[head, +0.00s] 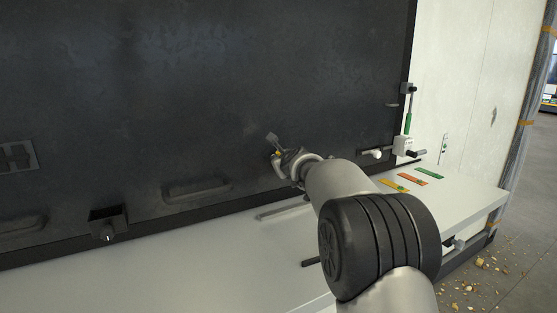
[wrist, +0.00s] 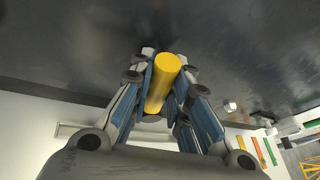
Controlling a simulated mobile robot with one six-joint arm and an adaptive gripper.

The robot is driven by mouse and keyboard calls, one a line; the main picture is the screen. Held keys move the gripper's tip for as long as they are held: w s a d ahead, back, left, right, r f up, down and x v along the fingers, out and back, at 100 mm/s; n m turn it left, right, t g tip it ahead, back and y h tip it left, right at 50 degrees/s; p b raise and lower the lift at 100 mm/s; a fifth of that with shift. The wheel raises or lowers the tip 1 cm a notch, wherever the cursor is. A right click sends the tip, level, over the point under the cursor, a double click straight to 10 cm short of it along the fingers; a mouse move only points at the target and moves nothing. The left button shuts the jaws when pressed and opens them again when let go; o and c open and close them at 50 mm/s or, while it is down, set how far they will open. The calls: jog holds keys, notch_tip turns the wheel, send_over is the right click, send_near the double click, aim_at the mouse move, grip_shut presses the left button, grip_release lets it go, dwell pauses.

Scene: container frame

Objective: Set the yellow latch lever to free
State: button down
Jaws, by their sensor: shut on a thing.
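The yellow latch lever (wrist: 163,82) shows in the wrist view as a short yellow cylinder between my gripper's blue-padded fingers. My gripper (head: 282,158) is shut on it, close to the dark panel (head: 200,90).
A white ledge (head: 180,265) runs below the panel. Green, orange and yellow label plates (head: 428,174) lie at its right end, near a white fitting (head: 405,146) with a green-gripped rod. A black box with a knob (head: 108,224) and recessed handles are at left.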

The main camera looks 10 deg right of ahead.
jog(key=p, duration=0.1)
jog(key=d+m+p, duration=0.1)
jog(key=m+y+p, duration=0.1)
jog(key=shift+w+d+r+g, duration=0.25)
jog(key=shift+d+r+g, duration=0.05)
jog(key=shift+r+g, duration=0.1)
jog(key=shift+w+d+f+m+y+p, duration=0.15)
jog(key=shift+d+m+y+p, duration=0.2)
jog(key=shift+p, duration=0.65)
jog(key=shift+a+f, duration=0.1)
jog(key=c, duration=1.5)
grip_release()
jog(key=v, duration=1.2)
jog(key=shift+r, duration=0.25)
